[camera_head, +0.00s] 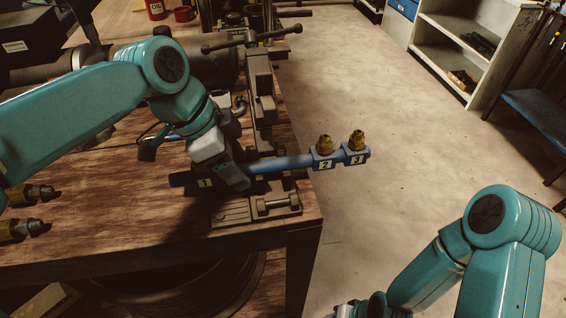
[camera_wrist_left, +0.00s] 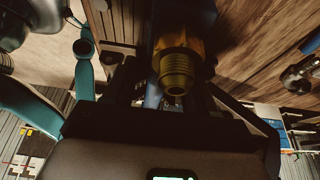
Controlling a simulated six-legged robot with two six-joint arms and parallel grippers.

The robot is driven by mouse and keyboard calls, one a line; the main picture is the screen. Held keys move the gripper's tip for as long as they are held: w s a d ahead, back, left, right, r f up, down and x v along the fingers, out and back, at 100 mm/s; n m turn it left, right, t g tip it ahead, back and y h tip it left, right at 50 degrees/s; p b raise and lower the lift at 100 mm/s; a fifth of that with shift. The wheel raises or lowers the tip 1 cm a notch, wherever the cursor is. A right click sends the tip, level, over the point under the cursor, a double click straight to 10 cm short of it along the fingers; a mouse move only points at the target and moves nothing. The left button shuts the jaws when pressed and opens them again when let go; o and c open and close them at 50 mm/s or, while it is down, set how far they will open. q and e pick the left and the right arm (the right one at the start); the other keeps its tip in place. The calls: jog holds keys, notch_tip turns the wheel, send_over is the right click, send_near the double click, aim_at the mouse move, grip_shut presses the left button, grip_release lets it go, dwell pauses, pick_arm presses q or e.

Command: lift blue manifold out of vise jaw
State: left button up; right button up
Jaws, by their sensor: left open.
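The blue manifold (camera_head: 285,163) is a bar with blocks numbered 1, 2 and 3, lying across the vise (camera_head: 262,82) at the front right of the bench. Brass fittings stand on blocks 2 and 3, and the right end reaches past the bench edge. My left gripper (camera_head: 232,173) is open, over the bar near block 1, and hides part of the bar and the vise jaw. In the left wrist view a brass fitting (camera_wrist_left: 178,72) shows close up between the dark gripper parts. Of my right arm only the links show at the lower right.
Brass fittings (camera_head: 28,194) lie on the wooden bench (camera_head: 100,235) at the left. A red can (camera_head: 155,9) stands at the back. A shelf unit (camera_head: 440,55) and a blue bench (camera_head: 540,112) stand at the right. The floor between is clear.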

pick_arm(q)
grip_shut()
jog(key=shift+r, duration=0.1)
